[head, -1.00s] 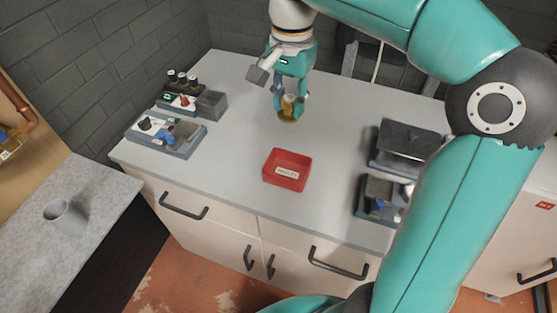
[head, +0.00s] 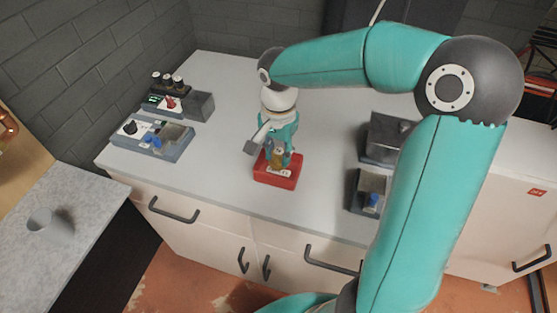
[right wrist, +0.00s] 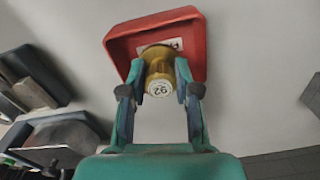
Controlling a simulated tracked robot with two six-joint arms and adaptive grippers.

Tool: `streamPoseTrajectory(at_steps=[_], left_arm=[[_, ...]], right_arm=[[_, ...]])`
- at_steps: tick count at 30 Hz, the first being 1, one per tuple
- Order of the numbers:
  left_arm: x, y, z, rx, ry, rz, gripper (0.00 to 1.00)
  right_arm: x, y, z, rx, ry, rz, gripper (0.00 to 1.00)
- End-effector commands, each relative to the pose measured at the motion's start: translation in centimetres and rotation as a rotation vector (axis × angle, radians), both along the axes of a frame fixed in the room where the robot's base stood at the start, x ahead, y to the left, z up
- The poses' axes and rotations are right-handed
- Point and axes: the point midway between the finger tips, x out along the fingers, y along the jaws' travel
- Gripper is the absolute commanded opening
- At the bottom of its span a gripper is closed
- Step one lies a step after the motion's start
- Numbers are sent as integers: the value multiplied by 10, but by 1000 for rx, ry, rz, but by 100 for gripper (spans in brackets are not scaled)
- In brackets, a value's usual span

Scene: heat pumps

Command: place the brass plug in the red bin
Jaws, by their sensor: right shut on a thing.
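The brass plug (right wrist: 158,68) has a white round label and sits between the fingers of my right gripper (right wrist: 160,88), which is shut on it. In the head view the plug (head: 277,157) is over the red bin (head: 275,180). In the right wrist view the red bin (right wrist: 120,46) lies beyond the plug, with a white label on its floor. I cannot tell whether the plug touches the bin. My left gripper does not show in the head view.
Grey trays with switches and blue parts (head: 153,137) stand at the left of the worktop. Dark fixtures (head: 385,137) stand to the right of the bin. A grey cup (head: 50,224) is on the separate left counter. The worktop (head: 228,145) around the bin is mostly clear.

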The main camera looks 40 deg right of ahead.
Motion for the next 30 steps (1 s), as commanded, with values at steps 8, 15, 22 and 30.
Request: streamPoseTrajectory(at_steps=[8,15,22,30], left_arm=[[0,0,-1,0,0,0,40],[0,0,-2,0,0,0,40],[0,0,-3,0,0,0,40],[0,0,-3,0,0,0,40]], right_arm=[[-1,0,-31,0,2,0,0],[0,0,-31,0,1,0,0],[-1,0,-33,0,1,0,56],[0,0,-32,0,1,0,56]])
